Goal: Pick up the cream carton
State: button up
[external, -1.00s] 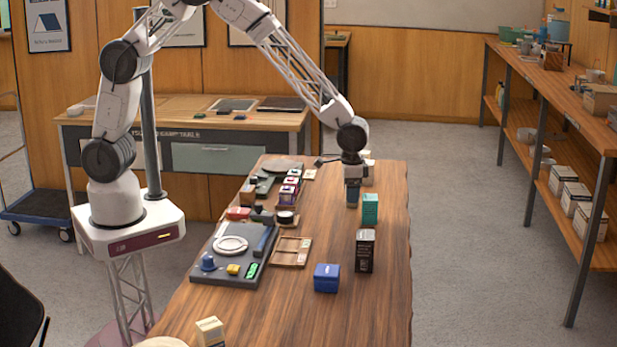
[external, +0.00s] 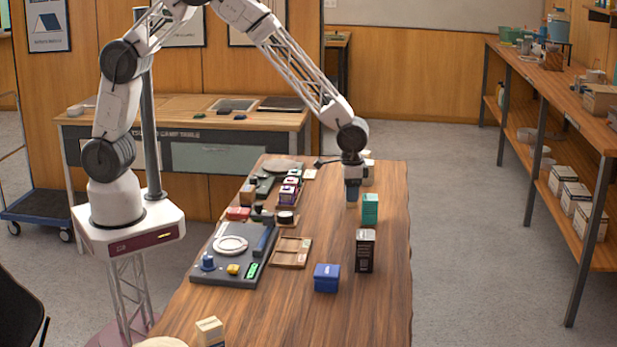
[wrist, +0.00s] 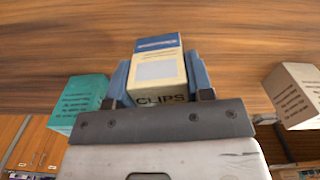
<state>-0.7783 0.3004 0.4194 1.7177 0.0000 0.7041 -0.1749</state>
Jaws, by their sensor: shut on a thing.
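A cream carton (wrist: 158,72) with a blue band and the word CLIPS is between the two blue fingers of my gripper (wrist: 160,82) in the wrist view. The fingers are shut on its sides. In the external view my gripper (external: 352,197) points down at the far right part of the wooden table, and its fingers mostly hide the carton there. I cannot tell whether the carton touches the table.
A teal carton (external: 370,209) stands close beside my gripper; a pale carton (external: 368,174) stands behind it. A black carton (external: 365,251) and a blue box (external: 327,278) stand nearer. Another pale carton (external: 210,331) is at the front left. The table's right edge is clear.

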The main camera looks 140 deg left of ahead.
jog(key=shift+r, duration=0.1)
jog(key=shift+r, duration=4.95)
jog(key=w+d+f, duration=0.1)
jog(key=w+d, duration=0.9)
jog(key=d, duration=0.3)
jog(key=w+d+f, duration=0.1)
jog(key=w+d, duration=0.2)
jog(key=d, duration=1.1)
jog(key=w+d+f+m, duration=0.1)
jog(key=w+d, duration=0.2)
jog(key=d, duration=1.1)
jog(key=w+d+f+m, duration=0.1)
jog(key=w+d, duration=0.3)
jog(key=d, duration=1)
jog(key=shift+d+f, duration=0.35)
jog(key=shift+d, duration=0.05)
jog(key=shift+w, duration=0.1)
jog(key=w, duration=0.5)
jog(key=w+f, duration=0.1)
jog(key=w, duration=0.9)
jog(key=shift+w+f, duration=0.3)
jog(key=shift+w, duration=0.1)
